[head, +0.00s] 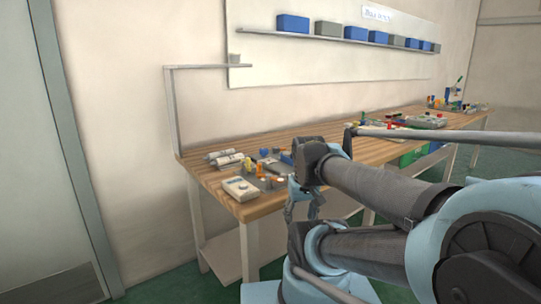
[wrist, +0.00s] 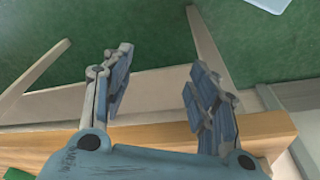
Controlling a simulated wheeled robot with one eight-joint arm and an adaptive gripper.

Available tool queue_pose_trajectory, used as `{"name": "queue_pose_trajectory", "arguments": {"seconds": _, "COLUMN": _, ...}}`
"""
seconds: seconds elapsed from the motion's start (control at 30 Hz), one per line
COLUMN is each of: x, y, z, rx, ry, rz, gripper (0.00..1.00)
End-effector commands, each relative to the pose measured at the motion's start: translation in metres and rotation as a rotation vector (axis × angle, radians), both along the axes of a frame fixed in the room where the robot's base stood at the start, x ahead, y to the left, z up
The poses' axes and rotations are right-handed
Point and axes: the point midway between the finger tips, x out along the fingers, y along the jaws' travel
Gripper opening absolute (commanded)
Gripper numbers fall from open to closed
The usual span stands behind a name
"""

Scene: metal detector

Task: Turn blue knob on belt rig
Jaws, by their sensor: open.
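My gripper (head: 303,208) hangs in front of the near part of the wooden bench in the head view. In the wrist view my gripper (wrist: 163,82) has its two fingers spread wide, with nothing between them. The fingers point past the bench's wooden edge towards the green floor. I cannot make out a belt rig or its blue knob for certain. A small blue item (head: 287,158) lies on the bench just behind my arm, too small to identify. A small rig with blue and green parts (head: 455,94) stands at the bench's far end. My arm hides part of the bench.
The wooden bench (head: 222,197) runs along the wall and carries a white device (head: 241,188), grey tubes and several small parts. A wall shelf (head: 330,39) holds several blue boxes. Green floor (head: 170,284) lies clear at the front left.

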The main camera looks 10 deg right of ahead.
Motion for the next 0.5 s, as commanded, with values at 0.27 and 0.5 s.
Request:
{"name": "queue_pose_trajectory", "arguments": {"seconds": 0.27, "x": 0.056, "y": 0.004, "z": 0.071, "rx": -0.020, "ry": 0.028, "rz": 0.125, "gripper": 0.54}}
{"name": "queue_pose_trajectory", "arguments": {"seconds": 0.5, "x": 0.109, "y": 0.010, "z": 0.124, "rx": -0.036, "ry": 0.054, "rz": 0.242, "gripper": 0.54}}
